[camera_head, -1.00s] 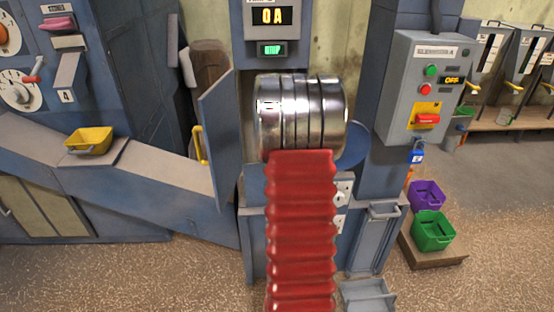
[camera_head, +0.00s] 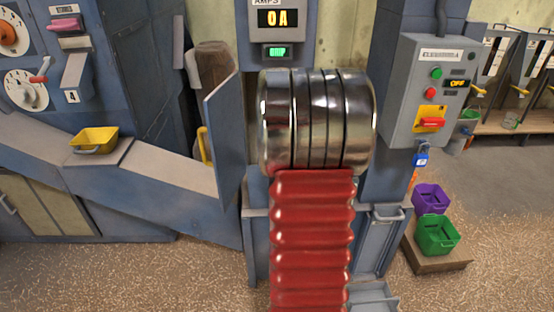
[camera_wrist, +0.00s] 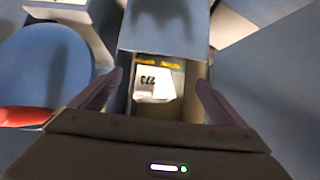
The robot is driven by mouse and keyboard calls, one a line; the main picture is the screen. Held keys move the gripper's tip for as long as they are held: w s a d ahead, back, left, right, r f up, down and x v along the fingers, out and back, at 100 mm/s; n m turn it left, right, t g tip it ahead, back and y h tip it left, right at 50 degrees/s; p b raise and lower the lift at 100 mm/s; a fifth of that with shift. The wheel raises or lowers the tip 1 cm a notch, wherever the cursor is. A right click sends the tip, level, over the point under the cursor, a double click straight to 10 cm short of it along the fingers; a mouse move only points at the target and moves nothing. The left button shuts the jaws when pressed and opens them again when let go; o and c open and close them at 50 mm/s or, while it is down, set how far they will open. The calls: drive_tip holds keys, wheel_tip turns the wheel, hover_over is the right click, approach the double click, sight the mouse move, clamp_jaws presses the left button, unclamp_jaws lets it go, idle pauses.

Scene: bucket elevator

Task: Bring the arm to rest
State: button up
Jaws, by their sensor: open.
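My gripper (camera_wrist: 160,92) shows in the wrist view, its two dark fingers spread apart with nothing between them touching them. Beyond the fingers is an opening in a blue housing, with a white tag (camera_wrist: 155,82) bearing dark marks inside it. In the head view my silver and red ribbed arm covers the middle of the elevator front and hides my gripper.
An open blue door (camera_head: 225,140) with a yellow handle stands left of my arm. A control box (camera_head: 430,90) reading OFF, with a blue padlock (camera_head: 421,158) below, is at right. Purple (camera_head: 431,198) and green (camera_head: 437,234) bins sit on a low platform. A yellow bin (camera_head: 94,139) stands left.

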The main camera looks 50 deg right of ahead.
idle(0.3)
drive_tip(key=s+a+f+g+y, duration=0.3)
drive_tip(key=s+a+f, duration=0.2)
drive_tip(key=s+a, duration=0.25)
drive_tip(key=s+a+r+n+y, duration=0.1)
drive_tip(key=a+r, duration=0.4)
drive_tip(key=a, duration=0.9)
drive_tip(key=s+a+r+n+t+y, duration=0.1)
drive_tip(key=a+r+n, duration=0.4)
drive_tip(key=a, duration=0.9)
drive_tip(key=s+a+r+n+y, duration=0.2)
drive_tip(key=a+r, duration=0.4)
drive_tip(key=a, duration=0.8)
drive_tip(key=s+n, duration=0.1)
drive_tip(key=s, duration=0.1)
drive_tip(key=shift+s+a+r+n+t+y, duration=0.25)
drive_tip(key=shift+s+n+t+y, duration=0.05)
drive_tip(key=shift+s+n+y, duration=0.1)
drive_tip(key=shift+c, duration=0.7)
